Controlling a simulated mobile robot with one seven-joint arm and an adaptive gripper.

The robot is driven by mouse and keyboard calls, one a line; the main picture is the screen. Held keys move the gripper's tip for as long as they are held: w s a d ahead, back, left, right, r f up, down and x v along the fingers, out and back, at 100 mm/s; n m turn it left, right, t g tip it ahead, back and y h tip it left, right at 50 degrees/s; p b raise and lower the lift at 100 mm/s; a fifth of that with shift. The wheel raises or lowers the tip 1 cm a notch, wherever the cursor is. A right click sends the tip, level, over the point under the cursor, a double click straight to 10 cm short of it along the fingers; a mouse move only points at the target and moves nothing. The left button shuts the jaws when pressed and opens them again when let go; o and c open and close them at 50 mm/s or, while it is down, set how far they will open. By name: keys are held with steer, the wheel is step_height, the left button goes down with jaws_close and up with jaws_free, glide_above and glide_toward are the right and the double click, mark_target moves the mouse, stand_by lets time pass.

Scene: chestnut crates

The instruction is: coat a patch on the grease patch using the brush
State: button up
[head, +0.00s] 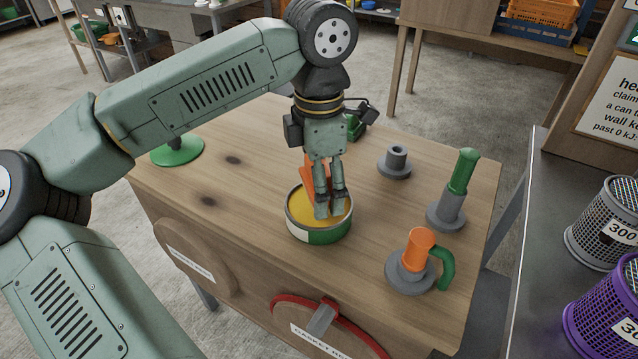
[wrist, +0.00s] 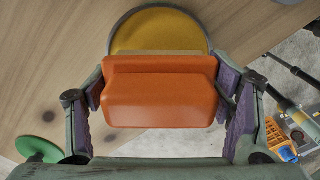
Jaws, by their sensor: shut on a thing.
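My gripper (head: 330,206) points down over the round tin (head: 317,236) and is shut on the orange brush (head: 309,183). In the wrist view the brush (wrist: 160,92) is a wide orange block between both fingers, with a pale strip at its far edge. The tin's yellow contents (head: 300,207) lie just beneath or beyond the brush. They also fill the tin in the wrist view (wrist: 158,30). I cannot tell whether the bristles touch them. No clearly marked grease patch shows; dark spots (head: 208,201) lie on the wooden top left of the tin.
On the wooden bench (head: 255,140) stand a green disc base (head: 177,150), a grey socket (head: 394,162), a green-handled tool (head: 463,172) and an orange-topped piece with a green hook (head: 419,247). Wire baskets (head: 607,220) stand on the right bench.

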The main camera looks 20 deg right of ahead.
steer(key=shift+r+p, duration=1.55)
steer(key=shift+r, duration=1.15)
steer(key=shift+f, duration=0.1)
